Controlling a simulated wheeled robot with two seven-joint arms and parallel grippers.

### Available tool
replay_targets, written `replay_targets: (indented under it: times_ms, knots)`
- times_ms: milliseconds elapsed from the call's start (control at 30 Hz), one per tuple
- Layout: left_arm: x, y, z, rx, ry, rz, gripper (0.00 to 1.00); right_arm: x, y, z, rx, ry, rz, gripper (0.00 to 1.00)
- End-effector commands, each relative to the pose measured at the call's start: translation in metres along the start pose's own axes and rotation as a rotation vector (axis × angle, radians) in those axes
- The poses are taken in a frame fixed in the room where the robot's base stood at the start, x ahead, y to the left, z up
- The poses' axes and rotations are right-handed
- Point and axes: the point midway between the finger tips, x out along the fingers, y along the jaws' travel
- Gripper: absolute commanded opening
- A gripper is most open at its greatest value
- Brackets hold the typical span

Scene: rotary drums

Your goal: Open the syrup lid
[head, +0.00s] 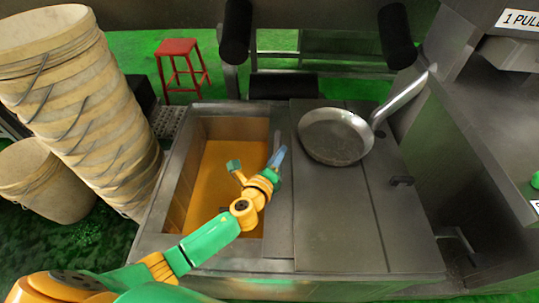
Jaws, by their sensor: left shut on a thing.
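A steel vat (178,190) stands in front of me with orange-brown syrup (222,180) showing through an opening on its left. A narrow strip of the grey metal syrup lid (281,215) borders the opening on its right; the rest appears to lie under the neighbouring steel cover (325,220). My left gripper (278,157) is at this strip's left edge, over the right side of the opening. It is shut on what seems to be the lid's handle, which is mostly hidden by the fingers. My right gripper is not in view.
A steel pan (335,136) with a long handle sits on the cover. A dark handle (401,181) is at the cover's right. Stacked buckets (85,110) stand at the left, a red stool (180,62) behind, and a metal machine (490,150) at the right.

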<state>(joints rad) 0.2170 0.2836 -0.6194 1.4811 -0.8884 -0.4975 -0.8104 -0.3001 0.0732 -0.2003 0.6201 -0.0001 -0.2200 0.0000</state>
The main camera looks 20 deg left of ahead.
Motion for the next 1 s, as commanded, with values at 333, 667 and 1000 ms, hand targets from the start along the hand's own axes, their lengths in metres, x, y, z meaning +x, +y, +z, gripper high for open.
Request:
replay_targets:
  times_ms: [333, 667, 1000]
  knots:
    - [-0.001, 0.004, -0.004, 0.001, 0.007, 0.009, 0.33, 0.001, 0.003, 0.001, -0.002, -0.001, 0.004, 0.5]
    - [0.0, 0.002, -0.001, 0.001, 0.002, 0.004, 0.57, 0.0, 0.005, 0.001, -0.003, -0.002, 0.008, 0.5]
    - [-0.056, 0.001, -0.002, 0.001, 0.005, 0.006, 0.57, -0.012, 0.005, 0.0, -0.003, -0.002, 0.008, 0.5]
